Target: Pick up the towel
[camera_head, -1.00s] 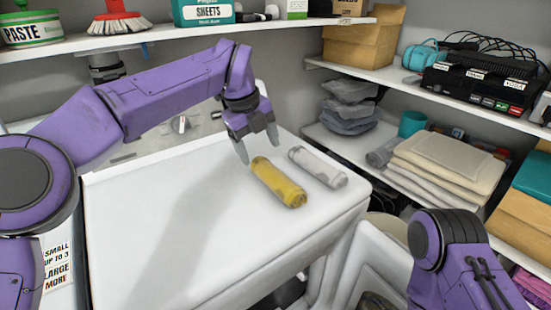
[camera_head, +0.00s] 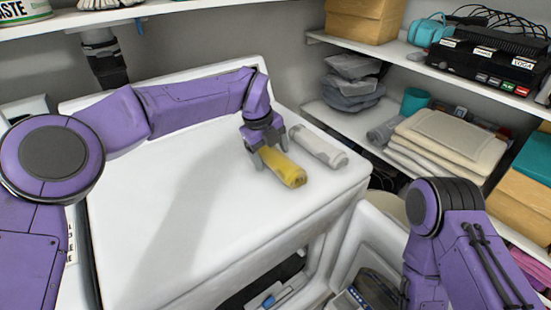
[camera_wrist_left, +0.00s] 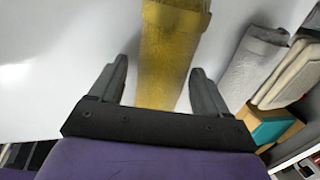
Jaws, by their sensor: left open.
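A rolled yellow towel (camera_head: 285,170) lies on the white top of an appliance (camera_head: 180,200). A rolled light grey towel (camera_head: 320,146) lies beside it to the right. My left gripper (camera_head: 270,158) is open at the far end of the yellow roll and hides that end in the head view. In the left wrist view, the yellow roll (camera_wrist_left: 170,55) runs between the two spread fingers (camera_wrist_left: 160,85), with gaps on both sides. The grey roll (camera_wrist_left: 255,62) is outside the right finger. My right arm shows at the lower right, but its gripper is not visible.
Shelves on the right hold folded cream cloths (camera_head: 445,140), a stack of grey bags (camera_head: 352,82), a teal cup (camera_head: 415,101) and a black box (camera_head: 485,68). The left part of the white top is clear. An open-topped white bin (camera_head: 370,232) stands in front.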

